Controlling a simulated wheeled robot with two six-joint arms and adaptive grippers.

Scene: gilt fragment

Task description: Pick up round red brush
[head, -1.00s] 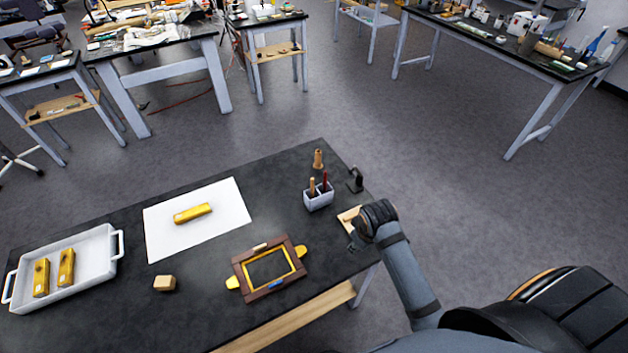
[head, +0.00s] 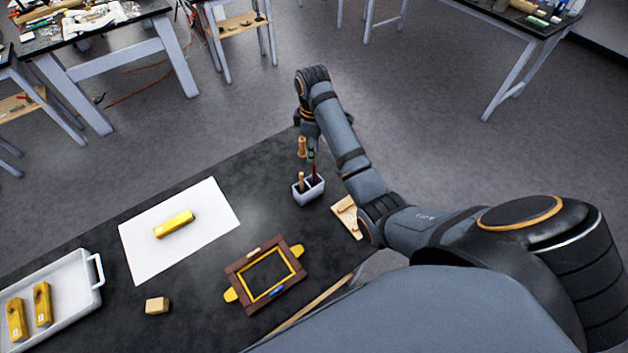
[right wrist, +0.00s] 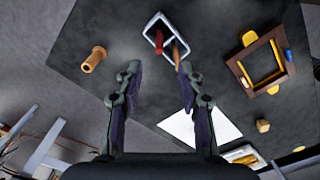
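The round red brush (head: 315,172) stands in a small white two-slot holder (head: 309,194) near the right end of the black table. In the right wrist view its red top (right wrist: 159,40) shows in one slot of the holder (right wrist: 149,31). A light-brown handled tool (head: 301,181) stands in the other slot. My right gripper (head: 311,146) hangs above the holder. In the right wrist view the right gripper (right wrist: 159,75) is open and empty, its fingers apart with the holder beyond them. My left gripper is not in view.
A wooden cylinder (head: 302,147) stands just behind the holder. A frame (head: 265,275), wooden block (head: 157,305), white sheet (head: 205,222) with a gold bar (head: 174,223), and white tray (head: 80,291) lie left of it. A wooden piece (head: 346,215) lies on the right.

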